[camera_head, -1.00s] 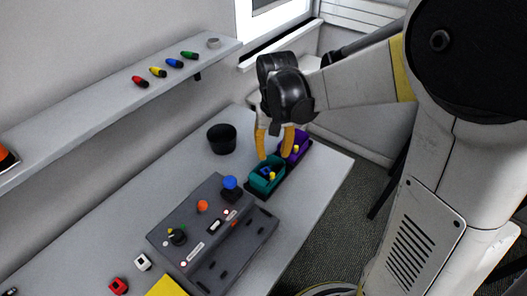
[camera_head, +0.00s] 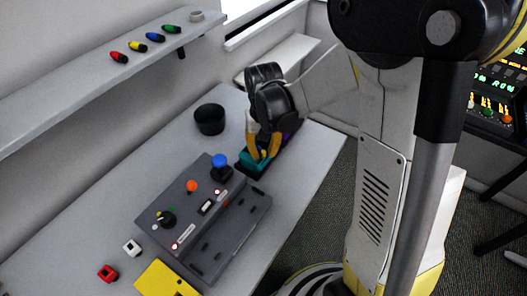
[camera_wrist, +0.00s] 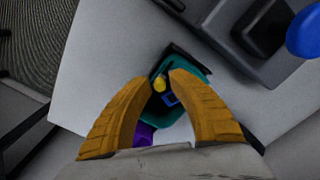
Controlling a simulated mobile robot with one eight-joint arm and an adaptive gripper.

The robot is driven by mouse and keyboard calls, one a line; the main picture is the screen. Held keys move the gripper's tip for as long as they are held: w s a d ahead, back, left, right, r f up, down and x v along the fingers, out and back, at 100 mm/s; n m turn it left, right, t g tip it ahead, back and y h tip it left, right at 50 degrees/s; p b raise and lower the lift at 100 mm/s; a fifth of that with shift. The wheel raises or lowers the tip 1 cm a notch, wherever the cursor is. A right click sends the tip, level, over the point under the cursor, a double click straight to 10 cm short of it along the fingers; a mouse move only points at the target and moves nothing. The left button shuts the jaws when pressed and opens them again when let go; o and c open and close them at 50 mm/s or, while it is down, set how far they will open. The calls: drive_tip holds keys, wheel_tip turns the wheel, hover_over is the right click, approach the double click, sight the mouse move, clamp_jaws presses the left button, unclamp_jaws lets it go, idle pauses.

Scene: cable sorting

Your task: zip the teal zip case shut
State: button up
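The teal zip case (camera_head: 247,164) stands on the table beyond the grey control panel; it also shows in the wrist view (camera_wrist: 188,66). A yellow zip pull (camera_wrist: 159,83) sits at the case's top. My gripper (camera_head: 264,153) is down over the case, its orange fingers apart on either side of the pull; in the wrist view, too, the fingertips (camera_wrist: 161,75) flank it closely. I see no clear contact. The fingers hide part of the case.
A purple case (camera_wrist: 144,135) stands beside the teal one, mostly hidden by my gripper. A black cup (camera_head: 210,120) stands behind to the left. The grey control panel (camera_head: 195,215) with a blue knob (camera_head: 220,161) is close to the case. A shelf (camera_head: 95,85) runs along the wall.

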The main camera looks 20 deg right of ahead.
clamp_jaws()
drive_tip(key=w+d, duration=0.1)
drive_tip(key=d, duration=0.1)
drive_tip(key=w+d, duration=0.3)
drive_tip(key=d, duration=0.1)
drive_tip(key=shift+w, duration=0.15)
drive_tip(key=o, duration=0.5)
unclamp_jaws()
wheel_tip(320, 180, up, 12)
